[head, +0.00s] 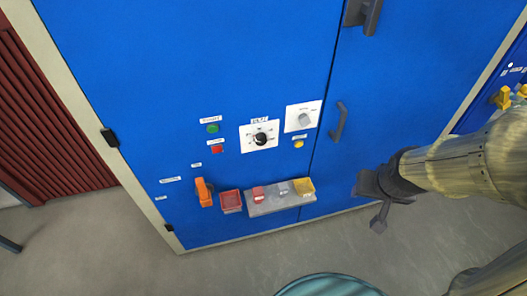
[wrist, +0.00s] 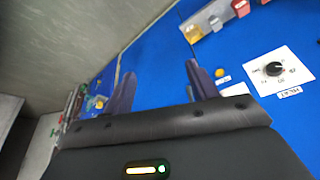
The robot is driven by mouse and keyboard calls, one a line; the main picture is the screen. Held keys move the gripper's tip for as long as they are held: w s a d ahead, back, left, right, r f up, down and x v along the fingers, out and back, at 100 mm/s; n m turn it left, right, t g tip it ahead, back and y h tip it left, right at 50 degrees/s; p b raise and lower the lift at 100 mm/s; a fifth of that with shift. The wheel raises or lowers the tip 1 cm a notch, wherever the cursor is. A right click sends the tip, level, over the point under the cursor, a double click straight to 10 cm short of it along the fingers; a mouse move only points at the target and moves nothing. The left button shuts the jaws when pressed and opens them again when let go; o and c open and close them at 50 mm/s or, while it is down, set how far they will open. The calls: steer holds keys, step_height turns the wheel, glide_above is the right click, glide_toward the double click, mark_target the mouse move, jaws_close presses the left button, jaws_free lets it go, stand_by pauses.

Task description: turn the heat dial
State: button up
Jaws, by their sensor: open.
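The heat dial is a black round knob (head: 261,139) on a white plate with marks, on the blue cabinet door, under a small label that appears to read HEAT. It also shows at the right of the wrist view (wrist: 273,69), with its label upside down. My gripper (head: 370,205) is right of the dial and lower in the head view, well apart from it. In the wrist view my gripper (wrist: 161,69) has its two dark fingers spread with nothing between them, and the dial lies to their right. The dial's exact setting is too small to read.
A grey knob (head: 305,119) on another white plate sits right of the dial. Green (head: 212,128), red (head: 217,149) and yellow (head: 299,144) buttons are close by. Below are an orange handle (head: 203,191), a red tray (head: 230,201) and a grey shelf (head: 272,208). A door handle (head: 339,121) sticks out.

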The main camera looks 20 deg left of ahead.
steer(key=w+a+f+n+t+y+b, duration=0.3)
steer(key=w+a+f+t+b, duration=0.3)
steer(key=a+f+b, duration=0.8)
steer(key=s+a+r+n+t+y+b, duration=0.1)
steer(key=a+t+y+b, duration=0.4)
steer(key=b, duration=1.5)
steer(key=s+a+n+y, duration=0.1)
steer(key=s+a, duration=0.1)
steer(key=a, duration=0.1)
steer(key=shift+a+n, duration=0.15)
steer(key=shift+n, duration=0.25)
steer(key=shift+s+r, duration=0.1)
steer(key=shift+s, duration=0.05)
